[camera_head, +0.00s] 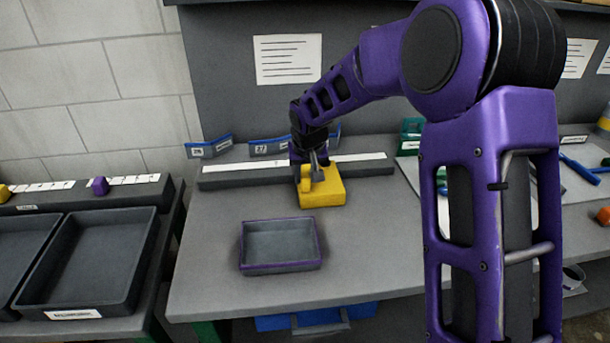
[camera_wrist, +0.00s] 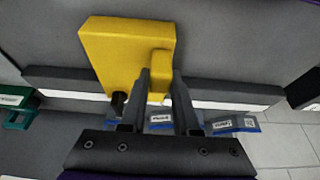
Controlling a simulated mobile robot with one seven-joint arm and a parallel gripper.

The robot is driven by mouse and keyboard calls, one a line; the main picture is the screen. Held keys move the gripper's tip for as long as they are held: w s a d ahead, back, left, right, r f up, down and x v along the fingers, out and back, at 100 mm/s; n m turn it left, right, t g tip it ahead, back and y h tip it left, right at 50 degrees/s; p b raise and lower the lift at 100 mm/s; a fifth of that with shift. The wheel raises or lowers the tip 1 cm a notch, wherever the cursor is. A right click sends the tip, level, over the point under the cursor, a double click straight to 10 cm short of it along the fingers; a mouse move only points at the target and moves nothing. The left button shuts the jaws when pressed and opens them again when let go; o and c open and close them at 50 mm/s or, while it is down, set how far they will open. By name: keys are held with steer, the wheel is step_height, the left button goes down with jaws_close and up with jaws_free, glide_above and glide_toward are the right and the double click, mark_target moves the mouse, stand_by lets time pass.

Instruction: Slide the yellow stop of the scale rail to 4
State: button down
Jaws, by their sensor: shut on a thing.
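The yellow stop (camera_head: 326,190) sits on the grey scale rail (camera_head: 225,177), a little right of the rail's middle in the head view. The rail carries a white scale strip (camera_head: 364,158); its numbers are too small to read. My gripper (camera_head: 315,172) is over the stop, shut on its raised yellow grip. In the wrist view the stop (camera_wrist: 125,50) is a wide yellow block, and the fingers of my gripper (camera_wrist: 160,82) close on both sides of its small upright part. My wrist hides part of the strip behind the stop.
A grey tray with a purple rim (camera_head: 281,266) lies on the bench in front of the rail. Blue labelled bins (camera_head: 210,147) stand behind the rail. The bench left of the tray is clear.

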mark_target(323, 183)
steer(key=d, duration=0.2)
steer(key=w+d+p, duration=0.1)
steer(key=d, duration=0.2)
steer(key=c, duration=0.6)
jaws_free()
steer(key=shift+c, duration=0.2)
steer(key=p+v, duration=0.2)
steer(key=v, duration=1.5)
steer(key=shift+r, duration=0.2)
steer(key=shift+a, duration=0.1)
